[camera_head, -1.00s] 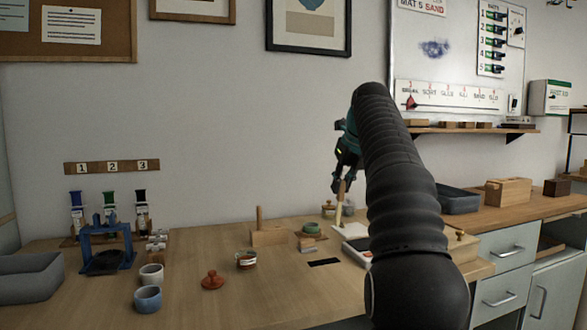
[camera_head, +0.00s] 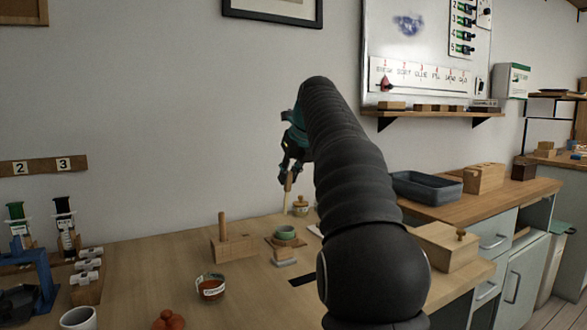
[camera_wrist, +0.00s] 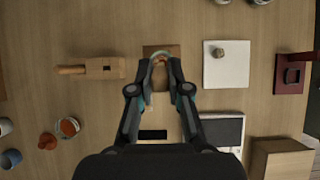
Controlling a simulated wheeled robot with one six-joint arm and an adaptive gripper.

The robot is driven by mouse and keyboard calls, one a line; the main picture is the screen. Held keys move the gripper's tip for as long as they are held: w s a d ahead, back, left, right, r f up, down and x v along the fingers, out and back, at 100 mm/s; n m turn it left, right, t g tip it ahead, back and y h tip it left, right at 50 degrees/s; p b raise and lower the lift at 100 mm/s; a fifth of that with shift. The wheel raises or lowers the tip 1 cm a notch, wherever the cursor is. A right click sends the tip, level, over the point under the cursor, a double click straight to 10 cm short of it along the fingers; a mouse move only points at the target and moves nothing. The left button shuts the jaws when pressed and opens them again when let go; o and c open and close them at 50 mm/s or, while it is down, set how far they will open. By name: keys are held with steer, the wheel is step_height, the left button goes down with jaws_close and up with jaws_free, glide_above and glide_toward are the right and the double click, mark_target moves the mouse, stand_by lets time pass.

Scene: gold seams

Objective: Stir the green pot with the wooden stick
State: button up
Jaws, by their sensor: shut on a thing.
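My gripper (camera_head: 289,172) is shut on the wooden stick (camera_head: 287,197), which hangs almost upright with its pale end down. In the head view the stick's lower end shows just above the green pot (camera_head: 286,233), with a small gap in the picture. The pot is a small green bowl on a wooden board (camera_head: 271,240). In the wrist view my gripper (camera_wrist: 160,65) covers most of the green pot, and only part of its rim (camera_wrist: 159,54) shows between the fingertips. The stick is hard to make out there.
A wooden block with an upright peg (camera_head: 232,250) stands left of the pot. A labelled red-brown jar (camera_head: 210,287) is in front to the left. A white square (camera_wrist: 226,64) lies right of the pot.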

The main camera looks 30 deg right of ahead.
mark_target(289, 188)
steer(key=shift+s+f+b, duration=0.15)
steer(key=shift+f+b, duration=0.65)
steer(key=shift+b, duration=0.1)
steer(key=shift+s+f+b, duration=0.1)
steer(key=shift+f+b, duration=0.65)
steer(key=shift+b, duration=0.15)
steer(key=shift+w+f+b, duration=0.2)
steer(key=shift+f+b, duration=0.1)
steer(key=shift+f, duration=0.55)
steer(key=shift+w+f+b, duration=0.15)
steer(key=shift+f+b, duration=0.1)
steer(key=shift+f, duration=0.6)
steer(key=shift+w, duration=0.1)
